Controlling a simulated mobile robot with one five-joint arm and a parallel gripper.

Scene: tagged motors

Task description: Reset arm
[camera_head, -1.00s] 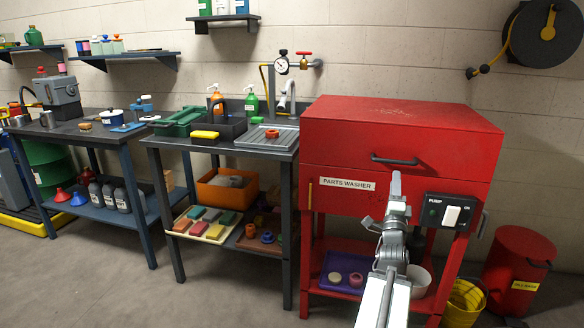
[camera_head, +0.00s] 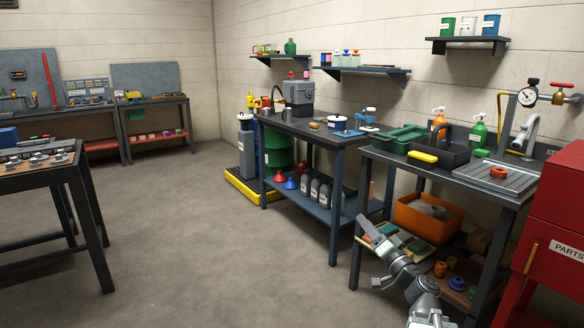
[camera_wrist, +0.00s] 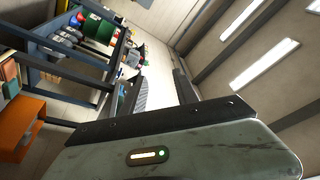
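My gripper (camera_wrist: 161,80) shows in the wrist view with its two dark fingers apart and nothing between them. In the head view my grey arm reaches up from the bottom edge, right of the middle, and my gripper end (camera_head: 370,238) overlaps the front of the sink bench's lower shelf. It is small there, and I cannot tell whether it touches anything. The wrist view looks tilted past the fingers towards the wall, with the benches on its left side.
The sink bench (camera_head: 497,177) and red parts washer (camera_head: 562,205) stand at the right. A blue bench (camera_head: 337,170) with a green drum (camera_head: 279,150) stands behind. A dark table (camera_head: 35,183) with several metal parts is at the left. The middle floor (camera_head: 200,220) is clear.

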